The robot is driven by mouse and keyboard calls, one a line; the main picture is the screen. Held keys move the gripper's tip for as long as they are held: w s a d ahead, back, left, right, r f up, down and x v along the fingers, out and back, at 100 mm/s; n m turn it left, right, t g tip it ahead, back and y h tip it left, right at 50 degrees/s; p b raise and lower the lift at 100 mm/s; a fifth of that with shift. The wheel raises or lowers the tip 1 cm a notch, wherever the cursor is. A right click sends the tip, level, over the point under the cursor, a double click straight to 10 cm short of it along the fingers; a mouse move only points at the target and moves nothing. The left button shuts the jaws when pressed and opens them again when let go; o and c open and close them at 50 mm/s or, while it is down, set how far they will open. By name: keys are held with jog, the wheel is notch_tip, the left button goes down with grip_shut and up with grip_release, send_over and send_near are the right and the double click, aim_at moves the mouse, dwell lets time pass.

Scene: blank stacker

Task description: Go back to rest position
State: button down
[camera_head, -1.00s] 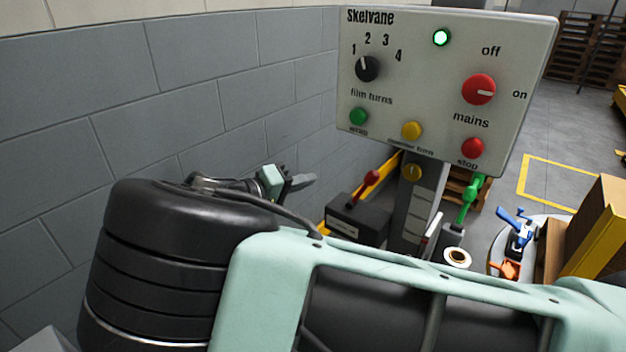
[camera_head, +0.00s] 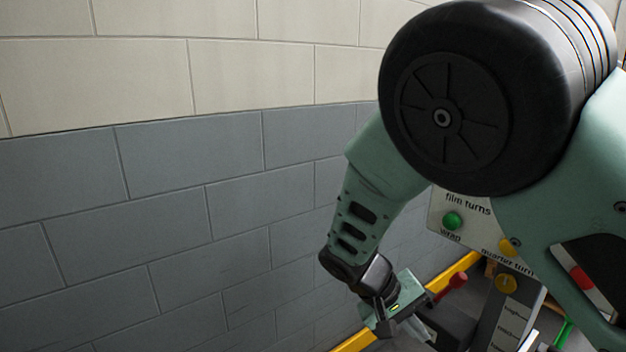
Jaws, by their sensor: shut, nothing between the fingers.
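My gripper (camera_head: 424,330) is at the lower middle right, at the end of my folded arm, and points down and to the right. It is shut and empty. It appears in front of the dark box with the red-knobbed lever (camera_head: 457,282), apart from the wall; its fingertips are small and partly hard to make out. My own arm covers most of the control panel (camera_head: 437,212). The green wrap button (camera_head: 452,221) and the yellow quarter turn button (camera_head: 509,246) show below my elbow.
A block wall (camera_head: 150,230), grey below and cream above, fills the left side. A yellow rail (camera_head: 358,341) runs along its foot. The grey panel post (camera_head: 506,318) stands at the lower right, with a green handle (camera_head: 563,335) beside it. The space left of my arm is clear.

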jog(key=s+a+r+n+y+p, duration=0.2)
jog(key=s+r+n+y, duration=0.1)
jog(key=s+r, duration=0.5)
jog(key=s+a+r+n+t+y+p, duration=0.1)
jog(key=s+a+r+n+y+p, duration=0.1)
jog(key=s+r+y, duration=0.3)
jog(key=s+r+n+p, duration=0.1)
jog(key=s+r, duration=0.2)
jog(key=s, duration=0.4)
jog(key=shift+s+a+r, duration=0.15)
jog(key=shift+s+a, duration=0.05)
jog(key=shift+s, duration=0.2)
